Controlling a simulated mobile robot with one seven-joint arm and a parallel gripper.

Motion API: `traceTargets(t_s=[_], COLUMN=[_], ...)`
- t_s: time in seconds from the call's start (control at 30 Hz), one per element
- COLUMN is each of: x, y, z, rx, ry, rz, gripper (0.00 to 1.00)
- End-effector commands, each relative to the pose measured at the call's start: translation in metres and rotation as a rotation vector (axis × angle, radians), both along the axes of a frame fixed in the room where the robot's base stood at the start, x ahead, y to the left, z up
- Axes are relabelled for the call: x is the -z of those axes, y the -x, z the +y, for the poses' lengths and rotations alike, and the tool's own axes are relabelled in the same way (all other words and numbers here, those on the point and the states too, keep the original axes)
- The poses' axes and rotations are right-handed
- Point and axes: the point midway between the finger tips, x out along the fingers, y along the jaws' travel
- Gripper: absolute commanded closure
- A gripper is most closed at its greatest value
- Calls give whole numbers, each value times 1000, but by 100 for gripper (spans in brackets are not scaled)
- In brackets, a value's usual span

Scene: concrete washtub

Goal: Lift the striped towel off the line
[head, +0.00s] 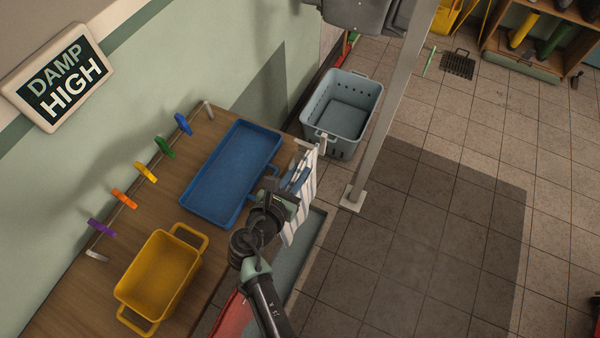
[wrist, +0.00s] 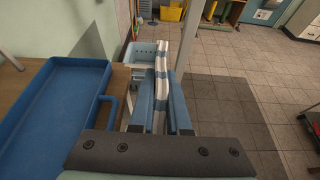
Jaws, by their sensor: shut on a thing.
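The striped towel (head: 301,212), white with blue-grey stripes, hangs beside the right edge of the wooden counter in the head view. In the wrist view the towel (wrist: 161,75) shows edge-on as a narrow upright fold between the two blue fingers. My gripper (head: 296,182) is shut on the towel near its top; the fingers also show in the wrist view (wrist: 162,105). My gripper and arm hide part of the towel in the head view. I cannot make out the line or whether the towel still touches it.
A blue tray (head: 222,212) and a yellow basket (head: 200,262) sit on the wooden counter (head: 185,158). A rail with coloured pegs (head: 145,172) runs along the wall. A grey-blue crate (head: 338,136) stands beyond the towel, near a metal post (head: 383,120). Open tiled floor lies right.

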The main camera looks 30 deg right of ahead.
Motion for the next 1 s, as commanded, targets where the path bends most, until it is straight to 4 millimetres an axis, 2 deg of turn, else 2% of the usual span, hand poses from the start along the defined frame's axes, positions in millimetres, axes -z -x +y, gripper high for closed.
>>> traceTargets(t_s=[0.57, 1.0], x=[-5, -17], y=[0, -1], z=[0, 1], rx=[0, 0], ry=[7, 7], rz=[9, 9], gripper=[100, 100])
